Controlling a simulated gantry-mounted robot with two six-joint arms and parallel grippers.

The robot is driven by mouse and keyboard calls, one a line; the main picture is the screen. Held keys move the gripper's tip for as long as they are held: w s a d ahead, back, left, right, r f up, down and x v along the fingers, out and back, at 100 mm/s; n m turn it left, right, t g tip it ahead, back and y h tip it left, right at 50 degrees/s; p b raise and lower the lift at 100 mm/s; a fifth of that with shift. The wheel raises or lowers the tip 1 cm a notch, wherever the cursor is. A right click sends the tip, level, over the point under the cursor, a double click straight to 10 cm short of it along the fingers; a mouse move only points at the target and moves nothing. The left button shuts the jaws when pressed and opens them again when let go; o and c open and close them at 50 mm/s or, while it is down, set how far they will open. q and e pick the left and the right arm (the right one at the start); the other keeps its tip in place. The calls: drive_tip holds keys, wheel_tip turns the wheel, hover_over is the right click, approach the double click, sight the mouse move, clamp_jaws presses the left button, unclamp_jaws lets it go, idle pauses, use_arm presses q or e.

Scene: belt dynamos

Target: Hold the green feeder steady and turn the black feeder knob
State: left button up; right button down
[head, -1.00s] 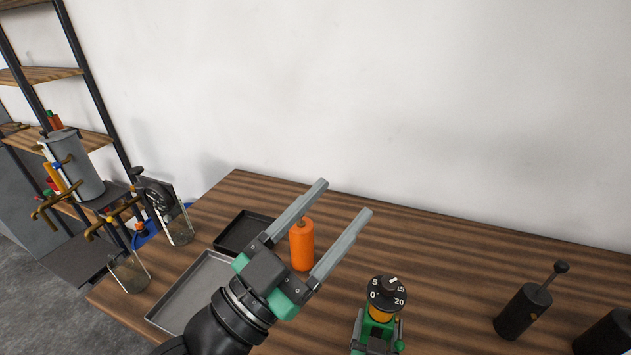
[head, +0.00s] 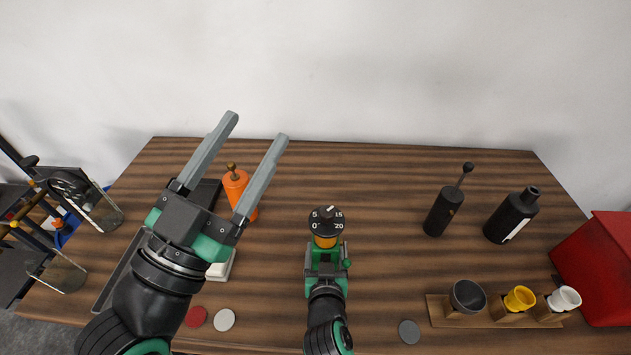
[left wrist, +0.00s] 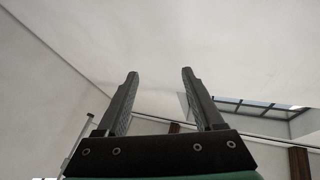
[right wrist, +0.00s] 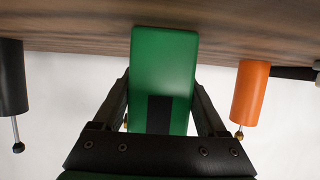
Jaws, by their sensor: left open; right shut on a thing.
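The green feeder (head: 315,262) stands upright near the table's middle. Its black knob (head: 325,220) on top is a round dial with white numbers and a pale mark, above an orange-yellow collar. My right gripper (right wrist: 161,82) is shut on the feeder's green body (right wrist: 164,62), one finger on each side; in the head view its arm comes up from the front. My left gripper (head: 257,127) is open and empty, up and to the left of the knob, apart from it. The left wrist view shows only wall and ceiling between its fingers (left wrist: 160,73).
An orange cylinder (head: 236,184) stands behind my left gripper. A black cylinder with a rod (head: 443,212), a black bottle (head: 510,217), a wooden rack of cups (head: 437,312) and a red box (head: 597,265) are at right. The back of the table is clear.

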use_arm(q)
wheel_tip(320, 180, down, 12)
drive_tip(key=w+d+f+g, duration=0.1)
drive_tip(key=d+g, duration=0.2)
drive_tip(key=n+g, duration=0.1)
drive_tip(key=g, duration=0.1)
approach(331, 208)
drive_tip(key=x, duration=1.2)
drive_tip(key=shift+w+a+f, duration=0.1)
drive_tip(key=shift+a+f, duration=0.05)
drive_tip(key=shift+f, duration=0.25)
drive_tip(key=shift+c, duration=0.3)
clamp_jaws()
